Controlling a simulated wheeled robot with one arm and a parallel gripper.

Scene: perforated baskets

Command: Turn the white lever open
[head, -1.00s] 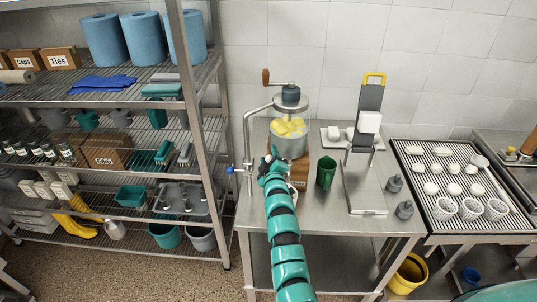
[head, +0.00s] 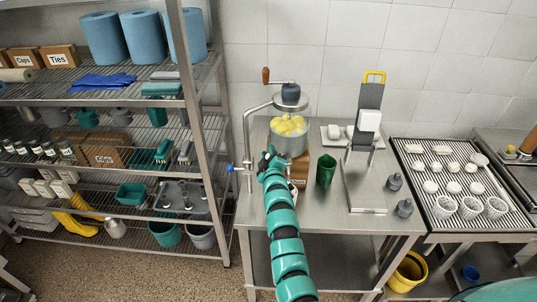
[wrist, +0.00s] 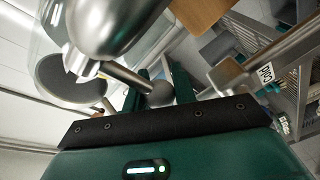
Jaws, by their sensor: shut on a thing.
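A metal rod (wrist: 127,78) runs from this knob to a shiny rounded metal body (wrist: 108,25). This looks like the lever, though it appears grey here and I cannot tell its colour surely. In the head view my gripper hides it.
The hand crank (head: 280,83) is above. A tall shelf rack (head: 205,130) stands at left.

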